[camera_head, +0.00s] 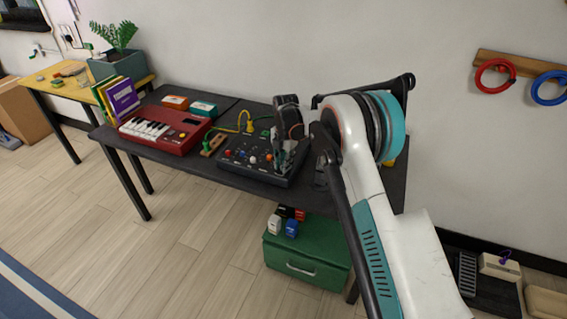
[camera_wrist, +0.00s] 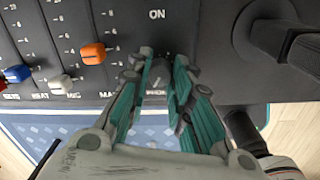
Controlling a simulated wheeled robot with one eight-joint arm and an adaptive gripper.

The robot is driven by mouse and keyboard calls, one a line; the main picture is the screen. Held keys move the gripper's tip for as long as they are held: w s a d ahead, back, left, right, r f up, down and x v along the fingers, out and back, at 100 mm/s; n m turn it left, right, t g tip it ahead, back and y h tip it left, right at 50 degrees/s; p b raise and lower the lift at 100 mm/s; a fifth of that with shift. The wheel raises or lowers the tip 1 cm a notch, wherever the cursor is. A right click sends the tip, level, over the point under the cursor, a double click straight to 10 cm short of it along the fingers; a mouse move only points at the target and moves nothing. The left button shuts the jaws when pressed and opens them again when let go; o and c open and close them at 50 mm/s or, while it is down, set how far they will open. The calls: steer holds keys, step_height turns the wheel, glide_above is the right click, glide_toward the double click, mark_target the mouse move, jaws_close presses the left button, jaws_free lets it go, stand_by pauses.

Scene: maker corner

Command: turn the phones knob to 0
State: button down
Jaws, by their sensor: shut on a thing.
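The dark mixer (camera_head: 232,163) lies on the black table, with coloured controls on its top. My gripper (camera_head: 281,165) reaches down onto its right part. In the wrist view my gripper (camera_wrist: 158,72) has its fingertips closed around the small dark phones knob (camera_wrist: 157,77), just above a partly covered label beginning "PHON". The fingers hide most of the knob, and I cannot read its pointer. Slider caps stand to the left: an orange one (camera_wrist: 93,53), a white one (camera_wrist: 60,84) and a blue one (camera_wrist: 17,74).
A large dark round part (camera_wrist: 265,35) stands right of the knob. A green box (camera_head: 305,262) is below.

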steer(key=c, duration=1.4)
jaws_free()
steer(key=shift+a, duration=0.1)
step_height(320, 180, up, 12)
steer(key=shift+s+d, duration=0.15)
steer(key=shift+d, duration=0.1)
